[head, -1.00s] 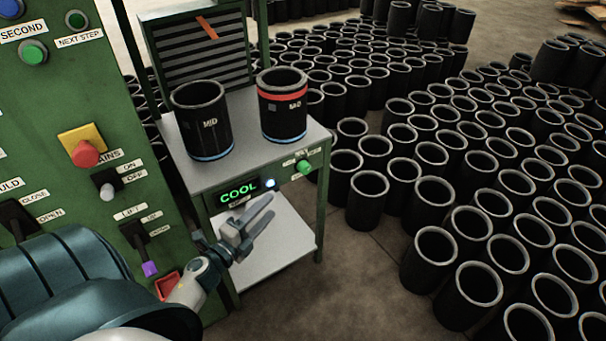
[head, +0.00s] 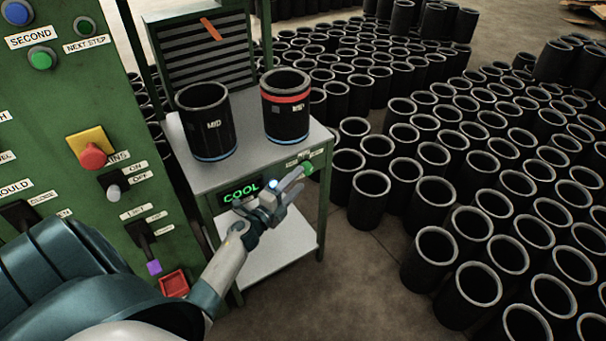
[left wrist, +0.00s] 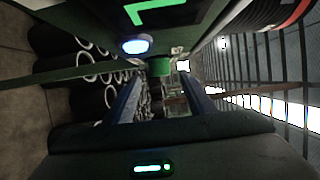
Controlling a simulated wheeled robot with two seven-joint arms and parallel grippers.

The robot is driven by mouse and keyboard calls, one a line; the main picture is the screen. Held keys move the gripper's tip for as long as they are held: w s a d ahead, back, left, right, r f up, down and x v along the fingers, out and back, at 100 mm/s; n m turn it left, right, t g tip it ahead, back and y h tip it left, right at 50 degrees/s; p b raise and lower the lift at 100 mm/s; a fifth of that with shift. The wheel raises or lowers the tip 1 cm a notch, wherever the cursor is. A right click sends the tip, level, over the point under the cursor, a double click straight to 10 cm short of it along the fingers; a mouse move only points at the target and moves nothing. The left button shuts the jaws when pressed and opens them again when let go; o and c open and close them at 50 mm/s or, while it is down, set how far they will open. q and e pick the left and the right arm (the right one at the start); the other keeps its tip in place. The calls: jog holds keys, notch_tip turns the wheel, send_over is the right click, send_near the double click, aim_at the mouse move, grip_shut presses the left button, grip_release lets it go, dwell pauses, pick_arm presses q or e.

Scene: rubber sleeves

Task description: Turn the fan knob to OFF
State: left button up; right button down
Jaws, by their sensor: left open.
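The green knob (head: 308,168) is on the front right of a small green cooling stand (head: 240,180), under a small label too blurred to read. My left gripper (head: 301,179) is open in front of the stand, its fingertips close to the knob. In the left wrist view the knob (left wrist: 160,67) shows between and beyond the two open fingers (left wrist: 160,95). I cannot tell whether the fingers touch it. The knob's pointer direction cannot be made out. My right gripper is not in view.
A lit COOL display (head: 241,192) and a bluish-white lamp (head: 277,183) are left of the knob. Two black sleeves, a plain one (head: 206,125) and a red-banded one (head: 286,110), stand on top. A green control panel (head: 110,120) is at left; many sleeves fill the floor at right.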

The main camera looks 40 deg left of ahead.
aim_at(304, 173)
pick_arm(q)
jog(key=shift+w, duration=1.95)
jog(key=c, duration=1)
